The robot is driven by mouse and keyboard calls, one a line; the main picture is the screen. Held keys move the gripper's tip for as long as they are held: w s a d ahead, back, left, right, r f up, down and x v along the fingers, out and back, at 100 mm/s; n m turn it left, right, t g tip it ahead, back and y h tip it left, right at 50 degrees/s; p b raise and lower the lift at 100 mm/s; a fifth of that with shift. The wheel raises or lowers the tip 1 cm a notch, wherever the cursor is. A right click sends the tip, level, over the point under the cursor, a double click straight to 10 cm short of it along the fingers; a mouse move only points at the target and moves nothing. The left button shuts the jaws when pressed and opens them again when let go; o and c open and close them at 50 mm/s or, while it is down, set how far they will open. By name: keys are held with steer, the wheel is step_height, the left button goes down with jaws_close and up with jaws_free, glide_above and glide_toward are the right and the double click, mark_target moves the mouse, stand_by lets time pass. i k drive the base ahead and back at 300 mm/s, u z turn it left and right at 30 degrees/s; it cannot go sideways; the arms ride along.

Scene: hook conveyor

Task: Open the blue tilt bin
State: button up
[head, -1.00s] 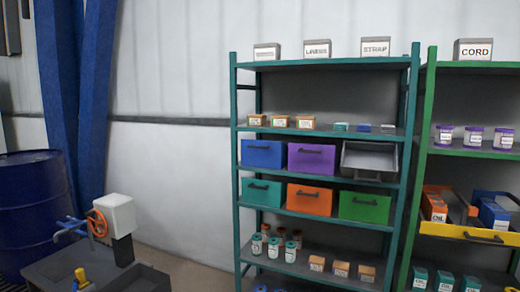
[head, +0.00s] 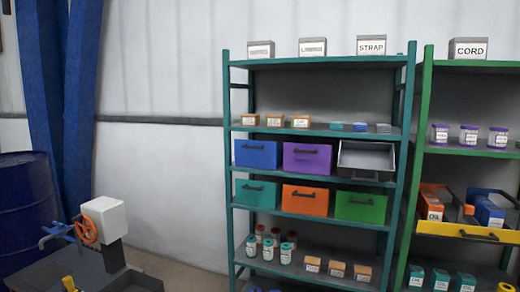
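The blue tilt bin (head: 258,154) sits at the left of the bin row on the middle shelf of the teal rack. Its front is upright and shut, with a dark handle near the top. A purple bin (head: 307,158) stands right of it, and a grey bin (head: 366,161) at the right end is tipped open. Below are a teal bin (head: 258,193), an orange bin (head: 305,200) and a green bin (head: 361,207), all shut. My gripper is not in view.
The teal rack (head: 228,175) stands against the wall, with a green rack (head: 415,150) to its right. A blue barrel (head: 25,205) and a grey fixture with an orange handwheel (head: 86,229) are at the left. Floor shows between fixture and rack.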

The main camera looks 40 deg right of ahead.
mark_target(266, 155)
steer(key=i, duration=1)
steer(key=z, duration=0.05)
